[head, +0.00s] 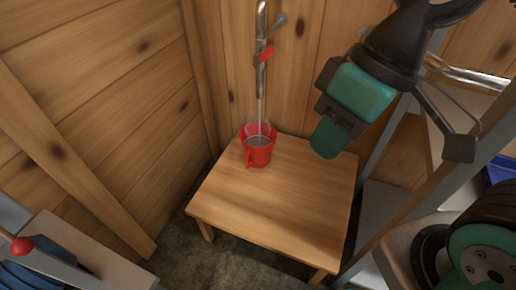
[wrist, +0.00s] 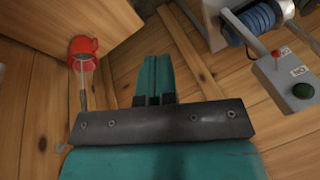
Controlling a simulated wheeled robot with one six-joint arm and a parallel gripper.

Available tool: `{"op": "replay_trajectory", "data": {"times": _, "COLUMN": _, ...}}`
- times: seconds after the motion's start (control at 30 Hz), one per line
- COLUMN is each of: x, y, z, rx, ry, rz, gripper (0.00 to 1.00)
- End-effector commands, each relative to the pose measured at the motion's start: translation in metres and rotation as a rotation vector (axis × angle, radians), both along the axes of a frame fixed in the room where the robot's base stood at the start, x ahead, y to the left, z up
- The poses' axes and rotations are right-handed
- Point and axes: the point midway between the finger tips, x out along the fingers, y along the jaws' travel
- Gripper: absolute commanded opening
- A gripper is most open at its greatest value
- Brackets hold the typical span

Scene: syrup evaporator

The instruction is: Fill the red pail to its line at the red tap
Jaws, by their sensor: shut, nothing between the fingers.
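The red pail (head: 259,158) stands upright on a small wooden table, against the plank wall. It also shows at the upper left in the wrist view (wrist: 84,45). Above it is a metal tap pipe (head: 261,20) with a red lever (head: 266,54). A thin pale stream (head: 260,105) runs from the tap down into the pail, and greyish liquid shows inside. I cannot make out the fill line. My gripper (head: 325,142) is right of the pail and apart from it and the tap. Its teal fingers (wrist: 153,65) are shut and empty.
The wooden table (head: 270,208) has bare top in front of the pail. A grey metal frame (head: 395,165) stands at the right.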

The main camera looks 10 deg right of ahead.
Motion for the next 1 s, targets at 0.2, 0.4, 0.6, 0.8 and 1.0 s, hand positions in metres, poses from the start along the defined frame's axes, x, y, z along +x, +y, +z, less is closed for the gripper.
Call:
{"op": "replay_trajectory", "data": {"times": 0.2, "x": 0.0, "y": 0.0, "z": 0.0, "rx": 0.0, "ry": 0.0, "rz": 0.0, "gripper": 0.09}}
{"op": "replay_trajectory", "data": {"times": 0.4, "x": 0.005, "y": 0.0, "z": -0.002, "rx": -0.005, "ry": -0.01, "rz": 0.002, "gripper": 0.49}}
{"op": "replay_trajectory", "data": {"times": 0.6, "x": 0.092, "y": -0.004, "z": -0.035, "rx": -0.129, "ry": -0.177, "rz": 0.042, "gripper": 0.49}}
{"op": "replay_trajectory", "data": {"times": 0.8, "x": 0.238, "y": -0.013, "z": -0.088, "rx": -0.487, "ry": -0.494, "rz": 0.2, "gripper": 0.49}}
{"op": "replay_trajectory", "data": {"times": 1.0, "x": 0.343, "y": -0.01, "z": -0.128, "rx": -0.997, "ry": -0.73, "rz": 0.459, "gripper": 0.49}}
